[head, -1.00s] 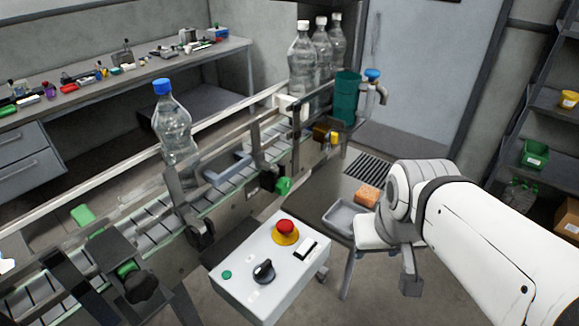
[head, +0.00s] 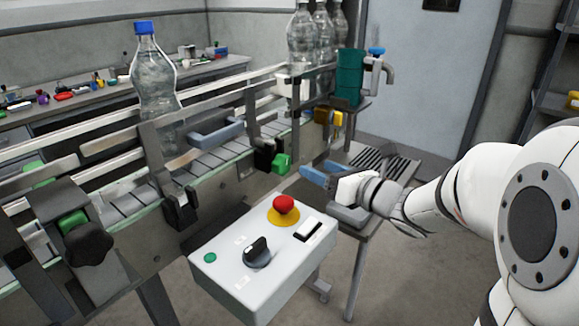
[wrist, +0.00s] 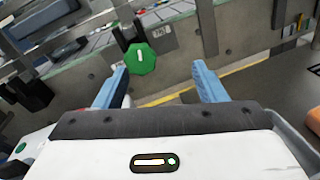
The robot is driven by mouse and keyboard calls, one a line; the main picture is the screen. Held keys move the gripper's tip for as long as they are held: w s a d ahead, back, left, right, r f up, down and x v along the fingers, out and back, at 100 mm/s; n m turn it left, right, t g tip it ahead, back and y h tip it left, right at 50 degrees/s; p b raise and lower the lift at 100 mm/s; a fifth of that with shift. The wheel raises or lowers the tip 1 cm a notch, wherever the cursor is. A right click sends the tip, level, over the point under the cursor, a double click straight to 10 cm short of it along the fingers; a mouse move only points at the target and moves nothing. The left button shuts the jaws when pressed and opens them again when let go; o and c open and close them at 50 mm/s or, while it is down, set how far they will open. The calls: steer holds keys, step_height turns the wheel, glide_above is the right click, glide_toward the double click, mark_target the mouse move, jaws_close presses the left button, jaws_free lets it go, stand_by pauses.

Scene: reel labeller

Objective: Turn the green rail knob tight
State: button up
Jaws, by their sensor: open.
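The green rail knob (head: 282,163) sits on the near side of the conveyor, beside a black clamp. In the wrist view the green knob (wrist: 141,59) shows as a faceted face with a white mark, beyond the fingertips and left of the middle between them. My gripper (head: 312,174) is to the right of the knob in the head view, its blue fingers pointing at it. In the wrist view my gripper (wrist: 160,70) is open and empty, with a gap to the knob.
A control box (head: 225,258) with a red button (head: 284,204) and black dial stands below the knob. The conveyor carries a blue-capped bottle (head: 150,85). A side table with a grate (head: 375,160) is behind my gripper.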

mark_target(286, 167)
steer(key=w+a+n, duration=0.1)
steer(key=a, duration=0.1)
steer(key=w+a+n+g+y, duration=0.1)
steer(key=a, duration=0.2)
steer(key=w+a+f+n+y+p, duration=0.1)
steer(key=a, duration=0.1)
steer(key=shift+w+a+f+n+g, duration=0.1)
steer(key=shift+a+n+g, duration=0.2)
steer(key=shift+n+g, duration=0.1)
steer(key=shift+c, duration=0.4)
steer(key=c, duration=0.9)
